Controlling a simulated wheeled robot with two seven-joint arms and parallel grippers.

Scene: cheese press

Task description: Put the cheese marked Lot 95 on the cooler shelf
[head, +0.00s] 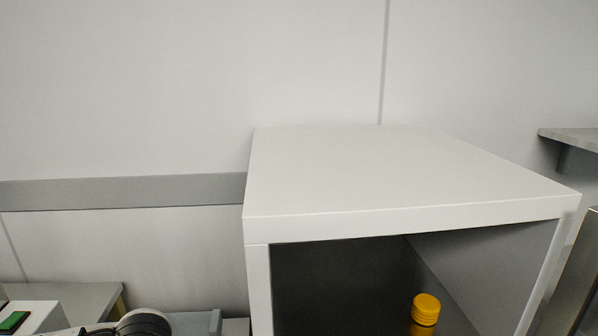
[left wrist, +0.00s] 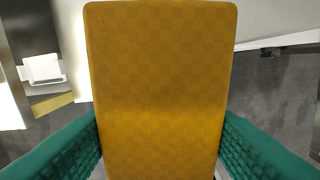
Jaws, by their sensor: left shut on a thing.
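My left gripper (left wrist: 160,118) shows in the left wrist view, with its green pads closed on both sides of an orange-yellow block of cheese (left wrist: 160,60). The cheese has a faint checked surface and fills the middle of that view. No lot mark shows on the face I see, so I cannot tell its number. A white cabinet (head: 390,175), which looks like the cooler, stands in the head view with its front open and a dark inside. Its shelf surface is below the picture. The left gripper and the cheese do not show in the head view. My right gripper is in neither view.
A yellow-capped thing (head: 425,308) stands at the cabinet opening, its lower part cut off. A grey shelf (head: 575,138) sticks out at the far right. A grey counter (head: 75,297) and a green-topped device (head: 14,321) are at lower left.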

